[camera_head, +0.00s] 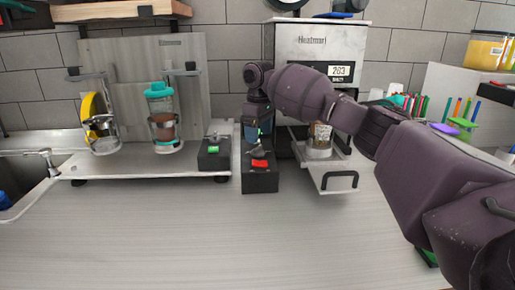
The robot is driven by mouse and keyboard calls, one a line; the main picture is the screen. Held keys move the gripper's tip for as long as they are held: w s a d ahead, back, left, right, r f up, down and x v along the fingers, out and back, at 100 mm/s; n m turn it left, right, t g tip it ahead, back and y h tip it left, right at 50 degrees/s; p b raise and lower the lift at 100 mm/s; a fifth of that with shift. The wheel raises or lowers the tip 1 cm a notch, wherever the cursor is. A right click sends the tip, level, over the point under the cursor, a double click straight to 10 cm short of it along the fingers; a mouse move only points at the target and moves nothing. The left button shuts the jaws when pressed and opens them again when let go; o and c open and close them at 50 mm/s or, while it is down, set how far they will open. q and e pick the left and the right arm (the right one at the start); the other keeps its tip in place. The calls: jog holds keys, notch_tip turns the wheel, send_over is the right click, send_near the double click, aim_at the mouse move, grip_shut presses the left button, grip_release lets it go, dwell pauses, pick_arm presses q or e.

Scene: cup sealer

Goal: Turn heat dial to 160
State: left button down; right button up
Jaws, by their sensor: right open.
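The cup sealer (318,50) is a pale box with a dark front panel at the back centre-right. Its white display (340,71) seems to read 203. My right arm reaches in from the right across the sealer's front. My right gripper (256,143) points down at the sealer's left side, just above a black box with a red button. It is open, and its fingertips are small and hard to make out. I cannot pick out the heat dial; the arm and gripper cover part of the sealer's front. My left gripper is out of view.
The black box with the red button (260,180) stands below the gripper. A metal tray (330,181) with a handle holds a cup (321,136). Left are a teal-lidded blender cup (162,125) and a box with a green button (214,159). The front counter (190,235) is clear.

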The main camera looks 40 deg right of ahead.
aim_at(259, 147)
notch_tip(259, 147, down, 5)
jog(key=shift+f, duration=0.1)
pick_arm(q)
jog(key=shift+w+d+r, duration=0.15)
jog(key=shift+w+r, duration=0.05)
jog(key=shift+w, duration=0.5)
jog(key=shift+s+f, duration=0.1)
